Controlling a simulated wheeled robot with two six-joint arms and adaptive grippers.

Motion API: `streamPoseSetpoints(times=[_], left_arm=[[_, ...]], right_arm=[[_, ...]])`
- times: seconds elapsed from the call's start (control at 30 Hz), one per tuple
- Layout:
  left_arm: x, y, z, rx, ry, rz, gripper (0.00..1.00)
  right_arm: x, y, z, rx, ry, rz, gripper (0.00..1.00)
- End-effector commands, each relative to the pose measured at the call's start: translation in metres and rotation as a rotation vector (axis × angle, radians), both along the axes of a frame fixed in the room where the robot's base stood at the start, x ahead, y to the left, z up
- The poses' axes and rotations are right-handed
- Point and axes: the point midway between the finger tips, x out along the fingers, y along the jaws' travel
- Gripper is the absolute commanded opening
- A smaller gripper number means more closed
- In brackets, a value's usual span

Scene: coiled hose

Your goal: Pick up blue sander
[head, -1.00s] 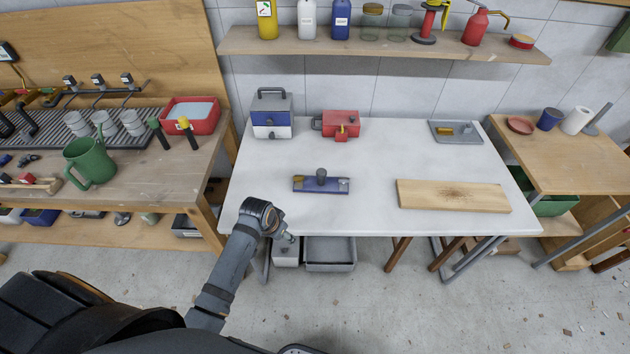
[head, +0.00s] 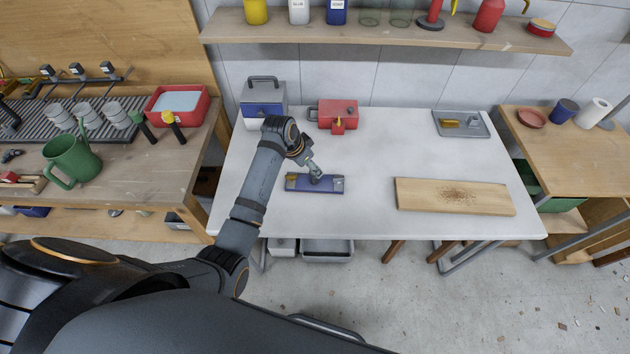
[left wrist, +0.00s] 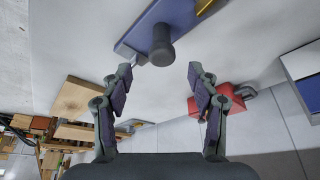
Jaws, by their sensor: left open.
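The blue sander (head: 315,185) is a flat blue block with a dark round knob on top. It lies on the white table (head: 360,222), left of centre. In the left wrist view the sander (left wrist: 178,20) shows at the top, its grey knob (left wrist: 161,46) just beyond the fingertips. My left gripper (head: 314,172) is just above the sander in the head view and partly covers the knob. In the left wrist view my left gripper (left wrist: 160,72) has its fingers spread apart with nothing between them. My right gripper is not seen.
A wooden board (head: 455,196) lies at the table's right. A red toolbox (head: 333,113), a blue and white box (head: 264,100) and a grey tray (head: 462,124) stand along the back. A shelf (head: 380,38) hangs above. The table's middle is clear.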

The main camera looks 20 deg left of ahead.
Motion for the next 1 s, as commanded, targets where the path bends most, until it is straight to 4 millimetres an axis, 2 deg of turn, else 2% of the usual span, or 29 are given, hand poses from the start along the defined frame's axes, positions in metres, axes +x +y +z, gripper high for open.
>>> streamPoseSetpoints(times=[0.2, 0.33, 0.5, 0.77, 1.0], left_arm=[[0.003, -0.002, -0.008, 0.001, 0.001, 0.000, 0.60], [0.010, -0.006, -0.025, -0.001, 0.003, 0.000, 0.60], [0.018, -0.010, -0.049, 0.001, 0.001, 0.000, 0.60], [0.020, -0.011, -0.053, 0.001, -0.002, 0.001, 0.60], [0.020, -0.011, -0.053, 0.001, -0.002, 0.001, 0.29]], right_arm=[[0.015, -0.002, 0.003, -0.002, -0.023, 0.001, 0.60], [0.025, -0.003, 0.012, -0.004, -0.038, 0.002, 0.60], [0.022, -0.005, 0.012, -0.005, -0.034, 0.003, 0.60], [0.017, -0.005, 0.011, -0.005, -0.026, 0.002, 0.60], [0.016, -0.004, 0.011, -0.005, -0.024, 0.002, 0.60]])
